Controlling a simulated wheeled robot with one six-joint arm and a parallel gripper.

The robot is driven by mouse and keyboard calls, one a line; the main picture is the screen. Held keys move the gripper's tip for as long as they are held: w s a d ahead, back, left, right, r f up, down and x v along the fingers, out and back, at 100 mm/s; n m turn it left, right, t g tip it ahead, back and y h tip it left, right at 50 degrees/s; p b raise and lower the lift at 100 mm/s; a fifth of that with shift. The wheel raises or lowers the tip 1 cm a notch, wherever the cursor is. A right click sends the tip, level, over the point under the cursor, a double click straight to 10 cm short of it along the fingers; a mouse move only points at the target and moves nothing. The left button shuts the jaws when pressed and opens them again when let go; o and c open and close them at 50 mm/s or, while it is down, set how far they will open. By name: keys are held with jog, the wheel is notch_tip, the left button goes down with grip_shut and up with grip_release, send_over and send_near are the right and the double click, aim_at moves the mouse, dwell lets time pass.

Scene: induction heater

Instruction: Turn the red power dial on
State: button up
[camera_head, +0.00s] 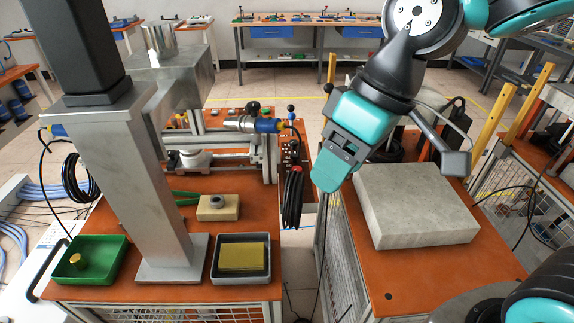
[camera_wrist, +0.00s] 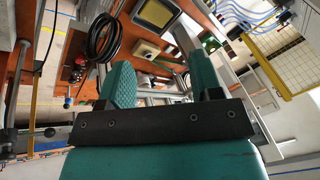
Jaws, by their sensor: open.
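My gripper (camera_head: 332,172) is teal and hangs in the air right of the middle in the head view, pointing down. In the wrist view its two fingers (camera_wrist: 163,78) stand wide apart with nothing held between them. A narrow control panel (camera_head: 291,158) with small knobs stands to the left of my gripper in the head view. The panel also shows at the left in the wrist view (camera_wrist: 76,72), apart from my fingers.
A coiled black cable (camera_head: 293,197) hangs just below the panel, near my gripper. A large grey block (camera_head: 415,205) lies on the right table. A metal column (camera_head: 150,190), a green tray (camera_head: 105,270) and a grey tray (camera_head: 218,277) occupy the left table.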

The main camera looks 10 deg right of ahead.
jog(key=w+d+f+n+t+b, duration=0.1)
jog(key=w+d+f, duration=0.15)
jog(key=w, duration=0.65)
jog(key=w+d+f+n+b, duration=0.1)
jog(key=w+d+f+b, duration=0.15)
jog(key=w, duration=0.65)
jog(key=n+t, duration=0.1)
send_near(298, 168)
jog(key=p+x, duration=0.3)
jog(key=x, duration=0.6)
jog(key=shift+s+a, duration=0.1)
jog(key=shift+s, duration=0.05)
jog(key=shift+c, duration=0.2)
jog(key=shift+h, duration=0.3)
jog(key=c, duration=0.9)
